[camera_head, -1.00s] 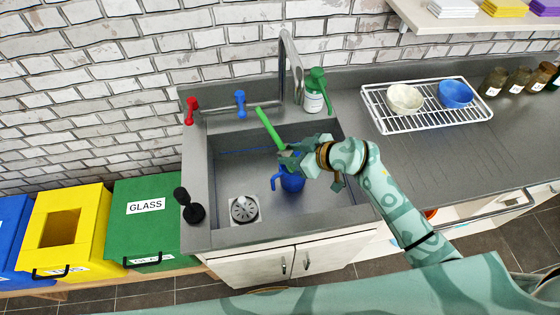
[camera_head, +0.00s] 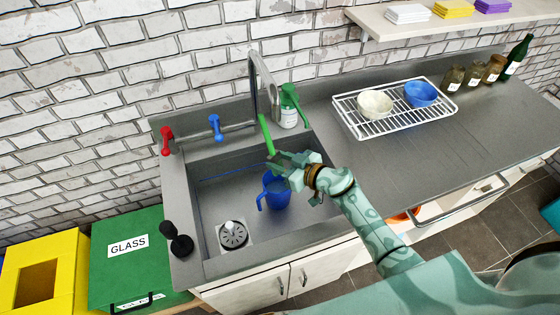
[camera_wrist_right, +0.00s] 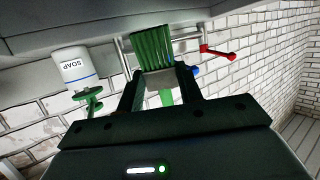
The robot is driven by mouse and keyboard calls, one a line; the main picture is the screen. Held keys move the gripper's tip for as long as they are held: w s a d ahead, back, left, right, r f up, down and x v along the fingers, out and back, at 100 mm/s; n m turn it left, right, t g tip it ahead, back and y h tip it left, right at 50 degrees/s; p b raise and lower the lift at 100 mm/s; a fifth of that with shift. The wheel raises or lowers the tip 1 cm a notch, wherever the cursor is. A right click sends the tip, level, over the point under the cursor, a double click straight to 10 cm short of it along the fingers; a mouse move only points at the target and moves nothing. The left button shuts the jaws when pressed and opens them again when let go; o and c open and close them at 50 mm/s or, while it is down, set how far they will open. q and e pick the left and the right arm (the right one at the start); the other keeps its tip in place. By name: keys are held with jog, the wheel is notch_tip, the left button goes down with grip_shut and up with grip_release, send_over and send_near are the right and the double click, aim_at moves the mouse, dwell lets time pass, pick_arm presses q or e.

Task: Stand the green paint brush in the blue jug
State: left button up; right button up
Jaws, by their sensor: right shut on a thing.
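The green paint brush (camera_head: 266,136) is held by my right gripper (camera_head: 279,163), with its green handle pointing up and slightly left. In the right wrist view, the brush's green bristles (camera_wrist_right: 153,46) and grey ferrule show between the two dark fingers of the right gripper (camera_wrist_right: 160,82). The blue jug (camera_head: 277,194) stands upright in the sink, with its handle towards the left. The gripper is above the jug and hides part of its top. I cannot tell whether the bristles are inside the jug's mouth. My left gripper is not in view.
The grey sink (camera_head: 215,215) has a drain left of the jug. A tall tap (camera_head: 253,88), red and blue levers and a green-topped soap bottle (camera_head: 289,112) stand behind. A wire rack (camera_head: 350,122) with bowls is on the right; a green glass bin (camera_head: 125,265) is left.

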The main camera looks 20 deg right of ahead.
jog(key=shift+f+b, duration=1.9)
jog(key=shift+b, duration=0.25)
notch_tip(320, 180, down, 4)
jog(key=b, duration=0.2)
jog(key=shift+f+b, duration=0.25)
jog(key=shift+b, duration=0.05)
jog(key=o, duration=1.1)
jog(key=shift+c, duration=0.2)
